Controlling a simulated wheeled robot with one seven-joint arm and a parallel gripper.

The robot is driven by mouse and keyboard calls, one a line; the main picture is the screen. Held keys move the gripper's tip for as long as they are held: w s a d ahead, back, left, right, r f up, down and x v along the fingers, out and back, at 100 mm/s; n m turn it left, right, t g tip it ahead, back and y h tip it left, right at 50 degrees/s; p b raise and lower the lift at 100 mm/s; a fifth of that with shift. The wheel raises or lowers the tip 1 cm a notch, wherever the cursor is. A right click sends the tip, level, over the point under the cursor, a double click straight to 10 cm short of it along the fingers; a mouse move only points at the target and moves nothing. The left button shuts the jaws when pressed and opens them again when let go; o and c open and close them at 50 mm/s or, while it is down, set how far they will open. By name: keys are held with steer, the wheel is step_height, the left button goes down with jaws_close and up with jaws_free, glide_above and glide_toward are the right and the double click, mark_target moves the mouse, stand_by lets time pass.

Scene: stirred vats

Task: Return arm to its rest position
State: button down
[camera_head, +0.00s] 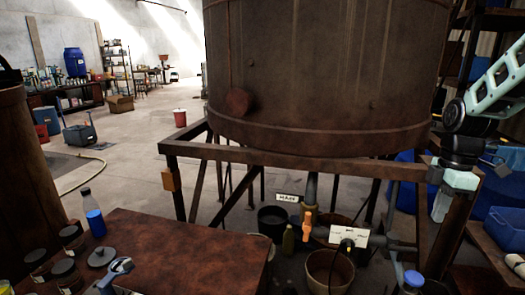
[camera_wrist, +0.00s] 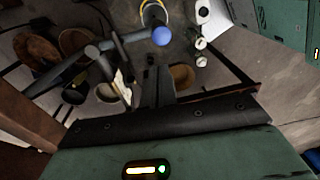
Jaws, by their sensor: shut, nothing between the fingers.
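My arm (camera_head: 492,95), with teal links, reaches in from the right edge in the head view and bends down beside the vat's stand. My gripper (camera_head: 440,208) hangs at its end, pointing down. In the wrist view my gripper (camera_wrist: 155,85) shows its dark fingers together, with nothing held between them. The large rusty vat (camera_head: 320,70) stands in front on a brown metal frame (camera_head: 260,153). Below it is an outlet with an orange handle (camera_head: 308,222) and a small sign reading MAIN (camera_head: 287,198).
Buckets (camera_head: 330,270) stand under the vat. A brown table (camera_head: 190,250) at front left holds jars and a blue bottle (camera_head: 95,222). Blue crates (camera_head: 503,228) are at the right. Open floor (camera_head: 150,150) lies at the left.

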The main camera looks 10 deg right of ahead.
steer(key=s+a+m, duration=0.2)
steer(key=s+a, duration=0.1)
steer(key=a, duration=2)
steer(key=s+a+m, duration=0.3)
steer(key=s+a, duration=0.8)
steer(key=s, duration=0.3)
steer(key=shift+a+f+t, duration=0.2)
steer(key=shift+f+t, duration=0.1)
steer(key=c, duration=2.1)
jaws_free()
steer(key=shift+w, duration=0.1)
steer(key=shift+c, duration=0.2)
